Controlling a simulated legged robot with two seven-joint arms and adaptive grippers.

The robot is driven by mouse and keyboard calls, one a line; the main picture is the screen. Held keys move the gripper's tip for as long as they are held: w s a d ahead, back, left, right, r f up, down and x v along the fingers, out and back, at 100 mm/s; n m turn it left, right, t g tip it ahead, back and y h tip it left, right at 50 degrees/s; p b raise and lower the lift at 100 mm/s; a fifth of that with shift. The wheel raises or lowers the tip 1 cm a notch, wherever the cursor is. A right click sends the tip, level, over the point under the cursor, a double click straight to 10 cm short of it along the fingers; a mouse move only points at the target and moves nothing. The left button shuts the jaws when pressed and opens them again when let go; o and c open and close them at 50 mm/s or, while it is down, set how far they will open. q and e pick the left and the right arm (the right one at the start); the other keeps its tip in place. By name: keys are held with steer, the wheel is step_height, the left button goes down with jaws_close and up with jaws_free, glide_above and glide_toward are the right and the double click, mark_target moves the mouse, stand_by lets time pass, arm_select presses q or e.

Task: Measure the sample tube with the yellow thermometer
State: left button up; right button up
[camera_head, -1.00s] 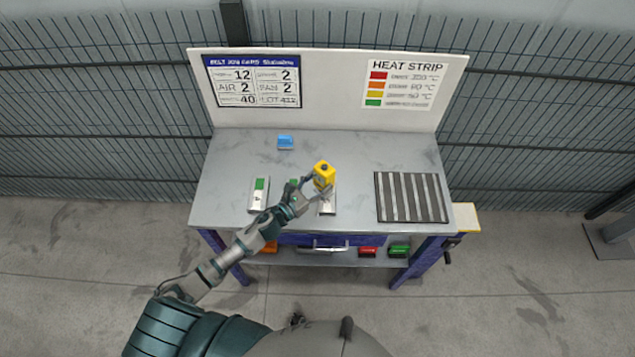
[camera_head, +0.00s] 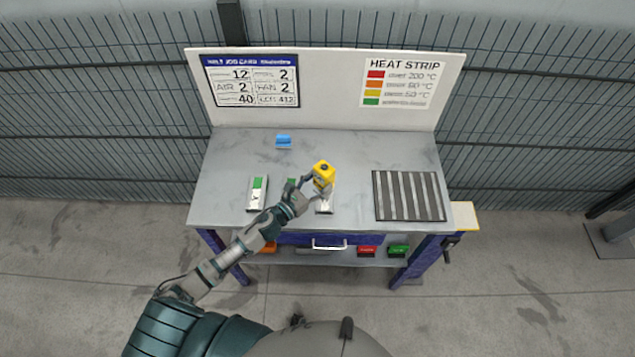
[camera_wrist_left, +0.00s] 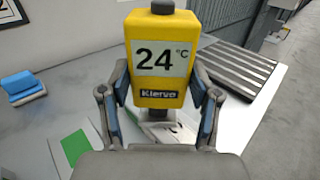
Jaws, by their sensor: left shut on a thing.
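My left gripper (camera_head: 312,182) is shut on the yellow thermometer (camera_head: 323,171) and holds it upright above the front middle of the table. In the left wrist view the thermometer (camera_wrist_left: 160,85) reads 24 °C, with "Kiervo"-like lettering below. Its dark lower end is over or against a whitish metal piece (camera_head: 325,205); I cannot tell whether they touch. I cannot make out a clear sample tube. My right gripper is not in view.
A blue block (camera_head: 283,141) lies at the back left of the table (camera_head: 240,150). A dark ribbed rack (camera_head: 408,196) lies at the right. Red (camera_head: 367,250) and green (camera_head: 398,250) blocks sit on the lower shelf. The table's back middle is clear.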

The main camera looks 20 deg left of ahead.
mark_target(320, 177)
arm_select(q)
steer(key=shift+s+d+f, duration=0.1)
steer(key=shift+d+f, duration=0.2)
steer(key=shift+d, duration=0.1)
steer(key=shift+r, duration=0.25)
steer(key=r+p, duration=0.3)
steer(key=shift+a+r, duration=0.15)
steer(key=shift+a, duration=0.05)
step_height(320, 177, up, 2)
steer(key=shift+r+p, duration=0.2)
steer(key=shift+p, duration=1)
steer(key=shift+r+p, duration=0.55)
steer(key=shift+r, duration=0.1)
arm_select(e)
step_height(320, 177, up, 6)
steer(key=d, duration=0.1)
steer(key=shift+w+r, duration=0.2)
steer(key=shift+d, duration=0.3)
arm_select(q)
steer(key=shift+d+f, duration=0.1)
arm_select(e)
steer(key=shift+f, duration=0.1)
